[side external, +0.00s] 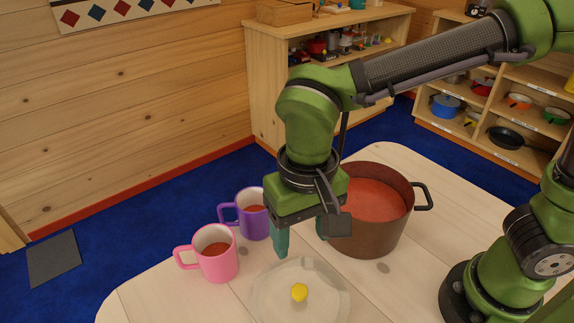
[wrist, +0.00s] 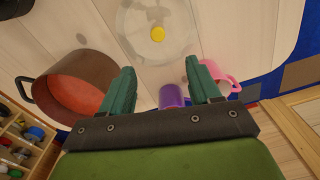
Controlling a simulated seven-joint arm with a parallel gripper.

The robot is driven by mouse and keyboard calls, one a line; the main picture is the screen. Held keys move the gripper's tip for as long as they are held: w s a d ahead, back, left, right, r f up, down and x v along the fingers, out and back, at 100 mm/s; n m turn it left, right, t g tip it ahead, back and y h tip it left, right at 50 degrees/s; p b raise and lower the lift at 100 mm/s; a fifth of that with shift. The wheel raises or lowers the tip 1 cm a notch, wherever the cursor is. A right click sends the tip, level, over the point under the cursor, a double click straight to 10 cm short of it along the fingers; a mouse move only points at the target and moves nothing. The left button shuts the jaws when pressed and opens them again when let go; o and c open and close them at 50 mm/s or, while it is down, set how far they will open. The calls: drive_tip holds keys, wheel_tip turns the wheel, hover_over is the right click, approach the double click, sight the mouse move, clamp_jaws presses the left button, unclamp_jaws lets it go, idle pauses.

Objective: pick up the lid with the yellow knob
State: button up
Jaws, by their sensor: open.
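The clear glass lid (side external: 322,287) lies on the pale wooden table, with its yellow knob (side external: 299,292) facing up. In the wrist view the lid (wrist: 139,40) and its yellow knob (wrist: 157,34) show at the top, beyond the fingertips. My gripper (side external: 303,246) is open and empty, with teal fingers pointing down. It is above the table, on the pot and mug side of the lid, and apart from the knob. In the wrist view my gripper (wrist: 163,78) shows both fingers spread wide, with nothing between the tips.
A brown pot (side external: 363,238) of red soup stands close behind my gripper, its handle (side external: 424,197) pointing right. A purple mug (side external: 254,222) and a pink mug (side external: 219,264) stand to the left. Bare table (side external: 402,290) lies right of the lid.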

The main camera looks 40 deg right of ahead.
sight(300, 292)
drive_tip(key=shift+m, duration=0.8)
wheel_tip(300, 292, down, 16)
drive_tip(key=shift+d+f, duration=0.1)
drive_tip(key=shift+d, duration=0.05)
clamp_jaws()
